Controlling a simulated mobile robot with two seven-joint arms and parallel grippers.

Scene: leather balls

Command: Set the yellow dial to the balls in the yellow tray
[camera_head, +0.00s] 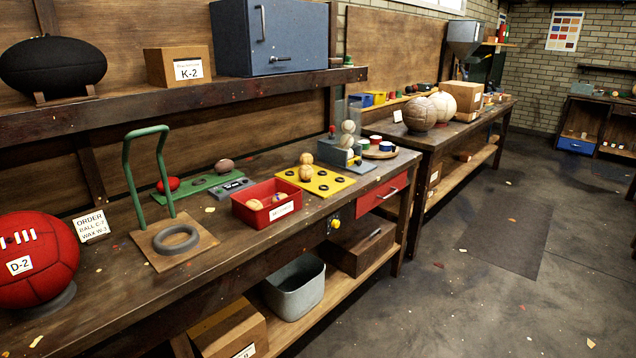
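The yellow tray (337,184) lies flat on the near bench, with several dark round holes in its top. Two tan balls show at its left back part, one (306,173) lower and one (307,158) above or just behind it; I cannot tell whether they touch. The yellow dial (335,223) is a small round knob on a dark plate at the bench's front edge, below the tray. Its marks and setting are too small to read. Neither of my grippers is in view.
A red bin (249,214) with balls stands left of the tray. A grey block (332,153) and pale balls (348,140) stand behind it. A red drawer (382,192) is right of the dial. A grey tub (293,290) sits below.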

